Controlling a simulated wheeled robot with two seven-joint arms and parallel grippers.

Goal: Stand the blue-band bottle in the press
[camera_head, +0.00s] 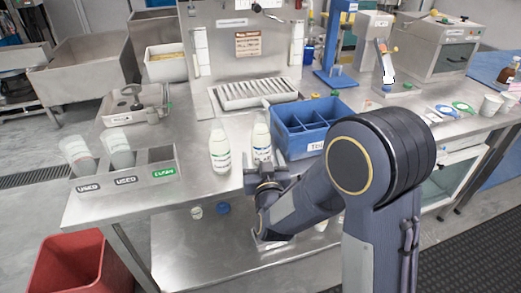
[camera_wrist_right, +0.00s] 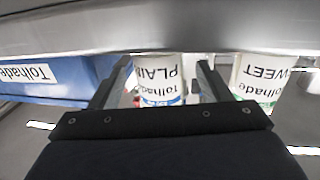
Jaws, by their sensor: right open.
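The blue-band bottle (camera_head: 261,137) is white and upright on the steel bench, beside the blue divided bin. A blue upright stand (camera_head: 334,45) at the back of the bench looks like the press. My left gripper is not in view.
A green-band bottle (camera_head: 219,153), labelled SWEET, stands close on the left. The blue bin (camera_head: 291,143) is close on the right. A drip tray (camera_head: 254,92) lies behind.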

